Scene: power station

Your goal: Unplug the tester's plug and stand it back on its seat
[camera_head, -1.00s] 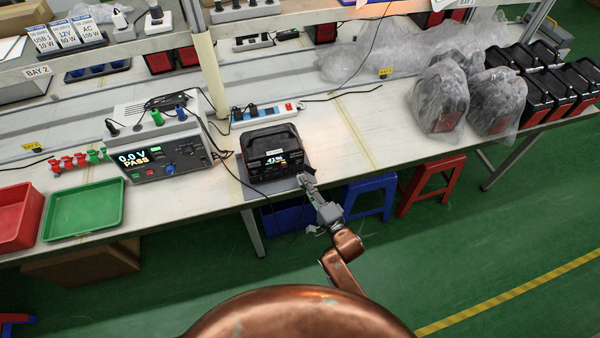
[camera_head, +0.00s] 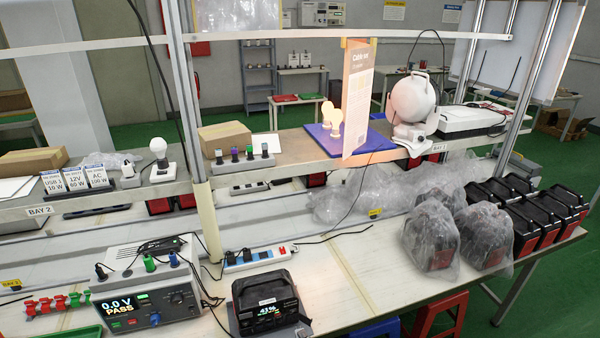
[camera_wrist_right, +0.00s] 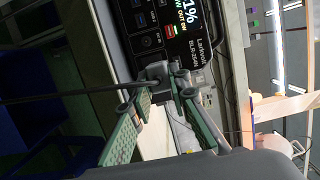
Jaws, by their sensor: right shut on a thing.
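The power station (camera_head: 268,303) stands on the bench with its lit display facing me; its front panel also fills the top of the right wrist view (camera_wrist_right: 150,40). The tester (camera_head: 150,308), left of it, reads "0.0 V PASS". Dark, green and blue upright pieces stand on the tester's top. In the right wrist view my right gripper (camera_wrist_right: 162,88) is shut on a grey plug (camera_wrist_right: 155,71) by the station's front panel. A dark cable (camera_wrist_right: 95,90) runs left from the plug. I cannot tell whether its pins are in a socket. My left gripper is not in view.
A power strip (camera_head: 258,257) lies behind the station. Red and green clips (camera_head: 55,304) lie left of the tester. Bagged units (camera_head: 431,236) and bare black ones (camera_head: 540,215) stand at right. Bench between station and bags is mostly clear. A shelf runs above.

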